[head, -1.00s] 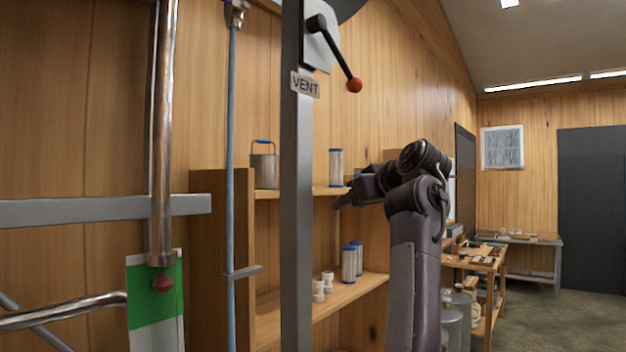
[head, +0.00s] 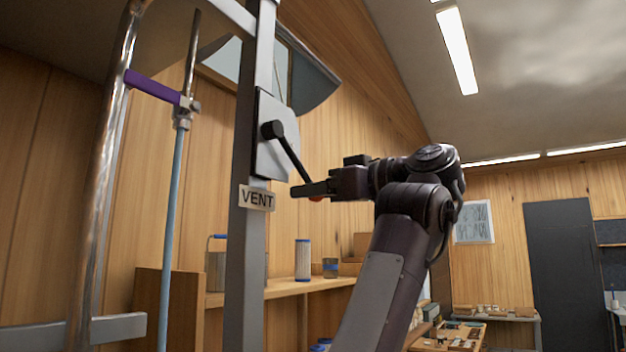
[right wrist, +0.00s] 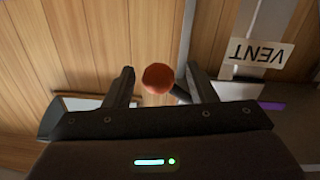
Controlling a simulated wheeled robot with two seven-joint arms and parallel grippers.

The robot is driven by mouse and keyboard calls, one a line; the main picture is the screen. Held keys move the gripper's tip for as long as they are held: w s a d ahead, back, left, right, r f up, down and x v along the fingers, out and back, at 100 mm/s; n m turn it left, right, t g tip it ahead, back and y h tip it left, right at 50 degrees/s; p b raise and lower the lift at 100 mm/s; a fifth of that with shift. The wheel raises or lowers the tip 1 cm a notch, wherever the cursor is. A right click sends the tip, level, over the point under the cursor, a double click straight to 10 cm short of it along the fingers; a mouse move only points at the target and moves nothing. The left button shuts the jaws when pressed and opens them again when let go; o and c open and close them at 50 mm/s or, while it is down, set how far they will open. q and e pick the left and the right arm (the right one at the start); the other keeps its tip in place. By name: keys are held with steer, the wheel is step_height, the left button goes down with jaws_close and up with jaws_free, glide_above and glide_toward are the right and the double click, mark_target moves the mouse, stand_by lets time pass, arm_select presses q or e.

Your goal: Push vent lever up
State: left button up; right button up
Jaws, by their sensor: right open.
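The vent lever (head: 290,155) is a black rod with a red ball knob, mounted on a pale plate on a grey post. It slants down to the right from its pivot. A VENT label (head: 257,197) is just below the plate. My right gripper (head: 308,189) is at the lever's lower end and hides most of the red knob (head: 316,198). In the right wrist view the red knob (right wrist: 158,78) sits between the two open fingers of the gripper (right wrist: 163,84), with visible gaps on both sides. My left gripper is not in view.
The grey post (head: 246,270) stands left of the gripper. A blue rod (head: 172,220) with a purple handle (head: 152,87) and a shiny pipe (head: 100,190) are farther left. A wooden shelf (head: 285,289) with cans is below. Open room lies to the right.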

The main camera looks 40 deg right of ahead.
steer(key=shift+w, duration=0.35)
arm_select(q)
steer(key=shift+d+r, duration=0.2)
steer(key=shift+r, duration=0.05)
arm_select(e)
steer(key=shift+a, duration=0.1)
steer(key=shift+c, duration=0.5)
jaws_close()
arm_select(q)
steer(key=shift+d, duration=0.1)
